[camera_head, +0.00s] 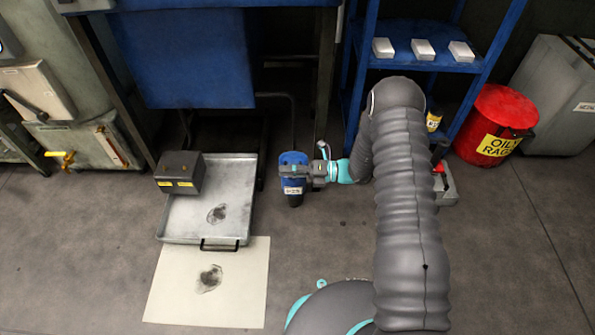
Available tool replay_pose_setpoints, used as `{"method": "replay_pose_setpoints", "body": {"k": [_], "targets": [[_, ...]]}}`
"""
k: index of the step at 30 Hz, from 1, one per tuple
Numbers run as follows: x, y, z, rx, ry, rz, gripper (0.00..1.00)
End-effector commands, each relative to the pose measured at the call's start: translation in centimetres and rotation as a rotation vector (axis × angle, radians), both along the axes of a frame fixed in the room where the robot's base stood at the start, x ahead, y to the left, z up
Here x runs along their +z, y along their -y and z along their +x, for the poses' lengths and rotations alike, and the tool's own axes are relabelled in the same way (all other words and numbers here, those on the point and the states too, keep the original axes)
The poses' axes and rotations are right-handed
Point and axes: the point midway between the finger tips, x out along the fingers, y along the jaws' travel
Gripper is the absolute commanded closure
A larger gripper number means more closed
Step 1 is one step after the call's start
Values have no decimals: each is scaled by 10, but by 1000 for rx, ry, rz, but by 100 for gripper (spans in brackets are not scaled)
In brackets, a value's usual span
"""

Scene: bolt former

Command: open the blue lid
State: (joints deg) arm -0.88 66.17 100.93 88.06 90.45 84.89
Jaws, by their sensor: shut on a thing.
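A blue lid (292,158) tops a small upright dark canister (295,201) with a white label, left of centre in the head view. My gripper (292,169) reaches in from the right at the end of my arm and is shut on the blue lid. The fingers cover part of the lid, so their exact contact is hard to see. The lid appears to be in place on the canister.
A metal tray (180,222) with a dark box (180,172) lies left of the canister, with a stained sheet (170,300) in front. A large blue panel (190,60) hangs behind. A blue shelf (455,62) and a red bin (497,115) stand right.

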Motion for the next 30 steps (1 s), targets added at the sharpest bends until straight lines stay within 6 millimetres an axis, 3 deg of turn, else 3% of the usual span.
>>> {"method": "replay_pose_setpoints", "body": {"k": [2, 11, 12, 14, 24, 30], "targets": [[8, 1, 5, -5, 7, 1, 100], [8, 1, 5, -5, 8, 1, 100], [8, 1, 5, -5, 8, 1, 75], [7, 1, 5, -5, 7, 1, 65], [7, 3, 5, -5, 6, 1, 65], [7, 26, 6, -9, 6, 0, 65]]}}
